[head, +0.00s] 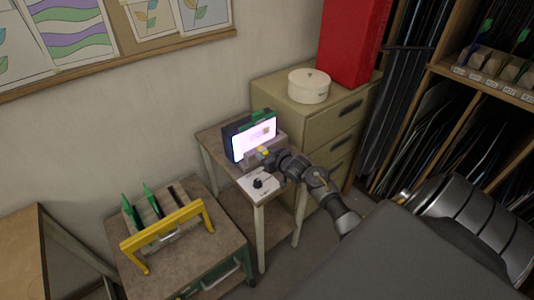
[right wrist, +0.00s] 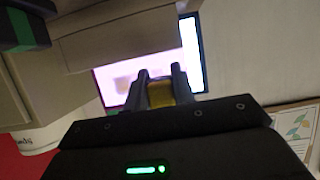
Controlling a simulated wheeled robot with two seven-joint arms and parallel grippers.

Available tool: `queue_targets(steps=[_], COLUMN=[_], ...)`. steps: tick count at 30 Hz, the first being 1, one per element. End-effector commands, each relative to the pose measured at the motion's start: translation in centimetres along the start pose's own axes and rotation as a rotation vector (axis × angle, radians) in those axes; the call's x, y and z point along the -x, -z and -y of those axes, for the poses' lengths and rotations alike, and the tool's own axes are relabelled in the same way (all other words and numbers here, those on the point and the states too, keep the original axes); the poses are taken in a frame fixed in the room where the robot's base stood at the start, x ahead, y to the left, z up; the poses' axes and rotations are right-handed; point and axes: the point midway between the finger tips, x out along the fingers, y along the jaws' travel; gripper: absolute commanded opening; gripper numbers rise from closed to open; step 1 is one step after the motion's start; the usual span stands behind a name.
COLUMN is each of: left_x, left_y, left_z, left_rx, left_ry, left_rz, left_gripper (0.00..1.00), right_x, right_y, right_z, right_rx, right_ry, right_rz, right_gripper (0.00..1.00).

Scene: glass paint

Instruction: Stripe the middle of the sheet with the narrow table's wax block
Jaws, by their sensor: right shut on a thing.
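A bright, glowing sheet (head: 250,140) stands upright in a dark frame on the narrow table (head: 212,143). Its lit face also fills the middle of the right wrist view (right wrist: 112,82). My right gripper (head: 266,154) is in front of the sheet's lower part. It is shut on a yellow wax block (right wrist: 160,93), which shows between its two dark fingertips and as a small yellow spot in the head view (head: 262,150). The block looks close to the sheet; whether it touches it I cannot tell. My left gripper is not in view.
A black knob (head: 258,184) sits on a white panel at the narrow table's front. A drawer cabinet (head: 300,119) with a round cream tin (head: 309,88) and red box stands behind right. A cart with a yellow handle (head: 165,232) stands left.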

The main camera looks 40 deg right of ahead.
Motion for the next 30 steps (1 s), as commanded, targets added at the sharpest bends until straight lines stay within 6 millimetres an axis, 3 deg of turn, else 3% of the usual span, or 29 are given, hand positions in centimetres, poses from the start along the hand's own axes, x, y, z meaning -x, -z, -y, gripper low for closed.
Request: queue_targets(steps=[12, 30], left_x=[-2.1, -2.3], left_y=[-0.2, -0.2], left_z=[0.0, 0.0], left_rx=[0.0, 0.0], left_ry=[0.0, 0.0], left_rz=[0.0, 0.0], left_gripper=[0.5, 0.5], right_x=[-4.0, -4.8], right_y=[1.6, 2.1], right_z=[0.0, 0.0], right_rx=[0.0, 0.0], right_ry=[0.0, 0.0], right_rz=[-0.001, 0.0], right_gripper=[0.02, 0.02])
